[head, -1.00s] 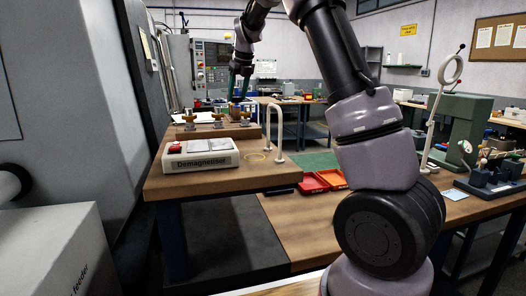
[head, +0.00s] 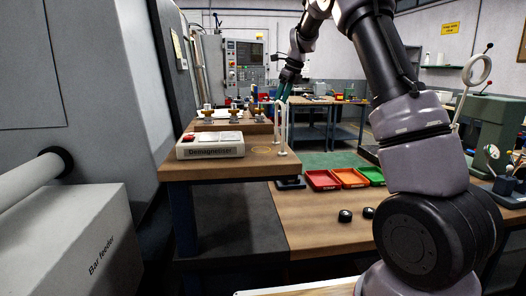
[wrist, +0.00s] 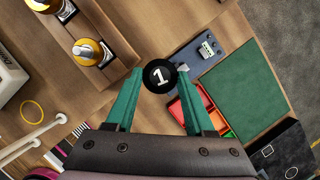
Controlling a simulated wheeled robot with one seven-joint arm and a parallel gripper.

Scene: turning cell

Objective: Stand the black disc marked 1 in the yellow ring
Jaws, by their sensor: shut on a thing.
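The black disc marked 1 (wrist: 160,76) is between the fingertips of my gripper (wrist: 160,82) in the wrist view, its white 1 facing the camera. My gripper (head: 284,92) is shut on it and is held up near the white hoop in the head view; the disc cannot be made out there. The yellow ring (wrist: 32,113) lies flat on the wooden bench top, left of and below the disc in the wrist view. It also shows faintly in the head view (head: 262,149), between the demagnetiser and the hoop, and looks empty.
The demagnetiser (head: 211,146) stands left of the ring. Behind it is a wooden block with several brass-coloured knobs (head: 208,113). The white hoop (head: 282,128) rises at the bench's right edge. Red and orange trays (head: 322,180) and two dark knobs (head: 345,215) are on the lower bench.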

